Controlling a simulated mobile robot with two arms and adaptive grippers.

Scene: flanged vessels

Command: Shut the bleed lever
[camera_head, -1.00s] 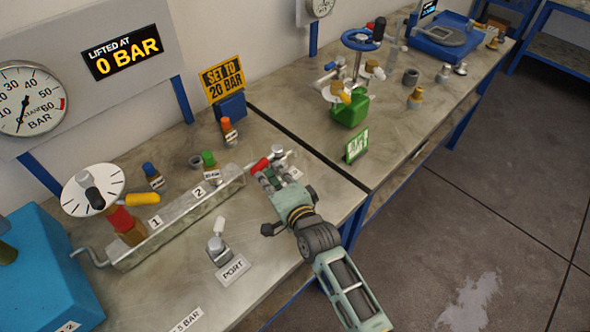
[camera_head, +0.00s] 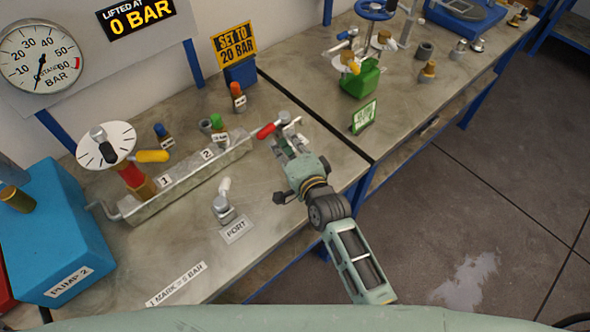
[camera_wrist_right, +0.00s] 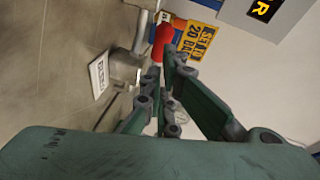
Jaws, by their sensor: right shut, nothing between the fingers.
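My right gripper (camera_head: 281,143) is just in front of the fitting, close to the lever. In the right wrist view the red grip (camera_wrist_right: 163,40) is just beyond the fingers (camera_wrist_right: 158,80), and a white label (camera_wrist_right: 99,75) is beside the fitting. The fingers are shut with nothing between them; whether they touch the lever cannot be told. My left gripper is out of view.
A port fitting (camera_head: 223,205) stands in front. Bare bench lies around the port.

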